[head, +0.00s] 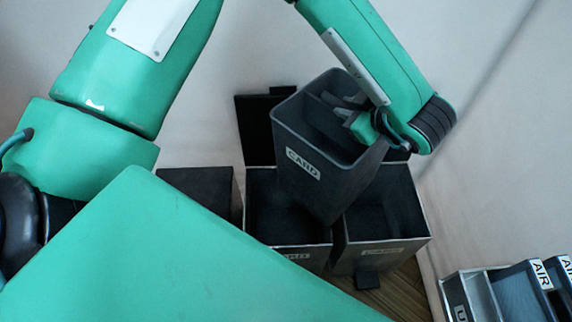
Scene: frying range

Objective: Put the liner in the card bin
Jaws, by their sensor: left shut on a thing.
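The liner (322,187) is a dark grey open-topped box with a white CARD label, held tilted above the bins. My left gripper (352,106) is at its upper right rim and shut on it, with the fingers partly inside its mouth. The card bin (262,234) is below the liner, dark and open; its front label is partly readable, ending in RD. The liner's lower end overlaps the right part of this bin's opening and hides some of it. I cannot tell whether the two touch. My right gripper is not in view.
Another open bin (402,239) stands right of the card bin, its label too blurred to read. A dark closed-topped bin (201,186) stands at the left. A raised dark lid (253,130) is behind. Labelled trays (484,297) are at the lower right. Pale walls stand close behind.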

